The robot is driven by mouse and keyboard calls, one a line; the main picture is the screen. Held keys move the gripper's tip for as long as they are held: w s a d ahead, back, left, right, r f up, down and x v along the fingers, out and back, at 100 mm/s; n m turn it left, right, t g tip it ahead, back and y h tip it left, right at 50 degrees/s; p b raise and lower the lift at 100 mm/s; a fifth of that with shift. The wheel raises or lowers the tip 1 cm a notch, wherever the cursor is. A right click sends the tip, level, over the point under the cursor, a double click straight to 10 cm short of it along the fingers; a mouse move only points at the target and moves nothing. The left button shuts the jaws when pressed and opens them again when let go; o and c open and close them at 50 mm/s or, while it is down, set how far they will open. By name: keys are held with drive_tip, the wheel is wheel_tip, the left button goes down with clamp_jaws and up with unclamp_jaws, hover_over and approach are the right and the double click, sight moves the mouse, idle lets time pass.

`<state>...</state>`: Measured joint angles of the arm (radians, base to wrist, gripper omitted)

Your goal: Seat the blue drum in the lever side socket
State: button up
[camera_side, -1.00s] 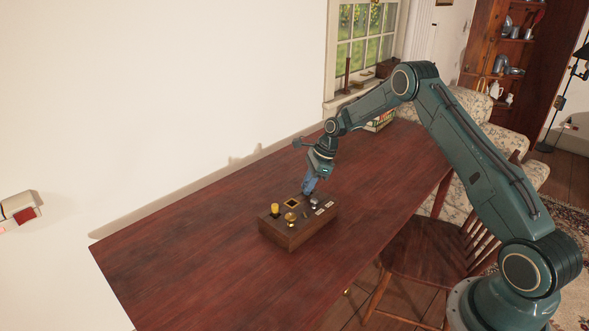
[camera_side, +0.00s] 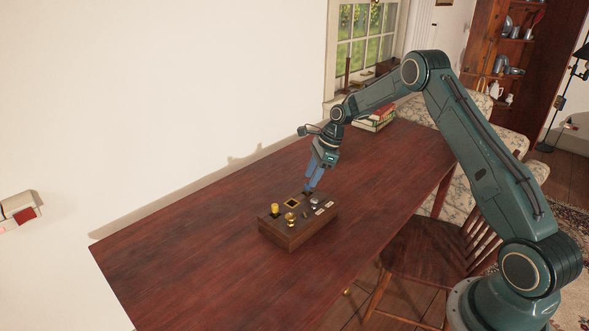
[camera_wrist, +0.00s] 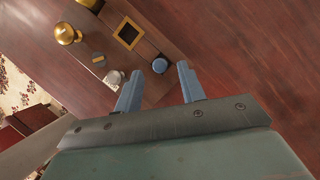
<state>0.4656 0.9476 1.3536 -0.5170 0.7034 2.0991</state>
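The blue drum (camera_wrist: 160,65) shows in the wrist view as a round blue top at one corner of the wooden box (camera_side: 290,238), beside the gold-framed square opening (camera_wrist: 129,33). It appears set in the box top; how deep it sits I cannot tell. My gripper (camera_side: 309,189) is just above that corner. In the wrist view its two blue fingers are apart, with the drum visible beyond the gap and nothing held. The gold-framed opening (camera_side: 291,203) looks empty and dark. A silver knob (camera_wrist: 113,77) stands near the drum; it also shows in the side view (camera_side: 314,202).
A brass knob (camera_side: 290,217) and a yellow-gold post (camera_side: 275,208) stand on the box. Pale labels (camera_side: 320,211) lie along its right edge. Books (camera_side: 376,118) are stacked at the table's far end. The red-brown table (camera_side: 190,250) is clear around the box.

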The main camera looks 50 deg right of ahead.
drive_tip(key=v, duration=0.8)
drive_tip(key=shift+r, duration=0.15)
drive_tip(key=s+a+r+n+t+h, duration=0.1)
drive_tip(key=s+a+r+n, duration=0.55)
drive_tip(key=r, duration=0.25)
drive_tip(key=s+a+r+n+h, duration=0.1)
drive_tip(key=s+a+r+n, duration=0.5)
drive_tip(key=s+a+r, duration=0.3)
drive_tip(key=s+a+n+t+h, duration=0.1)
drive_tip(key=s+a+n, duration=0.2)
drive_tip(key=s+n, duration=0.9)
drive_tip(key=s, duration=0.9)
drive_tip(key=shift+a+r+n+t+h, duration=0.2)
drive_tip(key=shift+r+n+t+h, duration=0.05)
drive_tip(key=shift+n+t+h, duration=0.15)
